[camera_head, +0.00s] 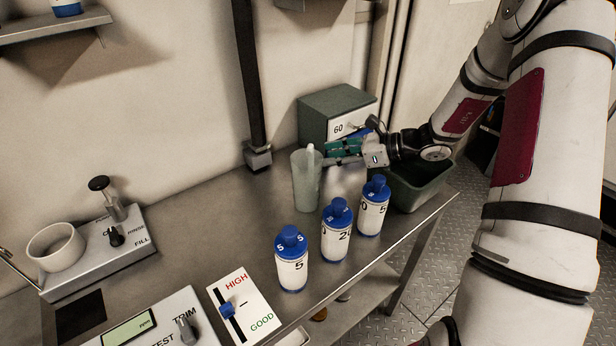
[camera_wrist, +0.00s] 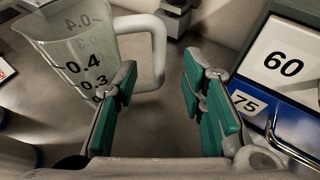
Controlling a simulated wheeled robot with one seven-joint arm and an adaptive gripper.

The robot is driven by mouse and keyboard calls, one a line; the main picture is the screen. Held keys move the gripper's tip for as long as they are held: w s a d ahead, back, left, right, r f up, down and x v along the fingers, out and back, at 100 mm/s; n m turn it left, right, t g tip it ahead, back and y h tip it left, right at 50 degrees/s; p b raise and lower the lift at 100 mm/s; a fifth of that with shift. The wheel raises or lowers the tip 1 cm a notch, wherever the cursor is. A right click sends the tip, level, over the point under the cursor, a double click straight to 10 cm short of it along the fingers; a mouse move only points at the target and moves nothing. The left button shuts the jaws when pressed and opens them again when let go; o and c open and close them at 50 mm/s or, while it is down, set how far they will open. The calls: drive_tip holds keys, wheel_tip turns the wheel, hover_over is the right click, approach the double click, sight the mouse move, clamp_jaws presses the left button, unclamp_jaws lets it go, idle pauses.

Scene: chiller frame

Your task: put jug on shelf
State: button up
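The clear grey jug (camera_head: 305,185) stands upright on the metal bench. In the wrist view the jug (camera_wrist: 75,55) shows its 0.4 and 0.3 marks, with its pale handle (camera_wrist: 158,50) facing my gripper. My gripper (camera_head: 338,156) is beside the jug on its right. In the wrist view my gripper (camera_wrist: 163,75) has its green-padded fingers wide apart, with the handle showing between the fingertips. I cannot tell whether a finger touches it. A wall shelf (camera_head: 45,28) is at the upper left, with part of a blue-and-white bottle on it.
Several blue-capped bottles (camera_head: 291,260) stand in front of the jug. A green drawer box (camera_head: 325,108) marked 60 is behind my gripper, and a dark bin (camera_head: 425,190) is to the right. A post (camera_head: 252,80) rises behind the jug. A cup apparatus (camera_head: 115,250) is at the left.

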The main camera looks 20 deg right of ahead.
drive_tip(key=x, duration=0.5)
drive_tip(key=shift+f, duration=0.15)
drive_tip(key=shift+c, duration=0.4)
clamp_jaws()
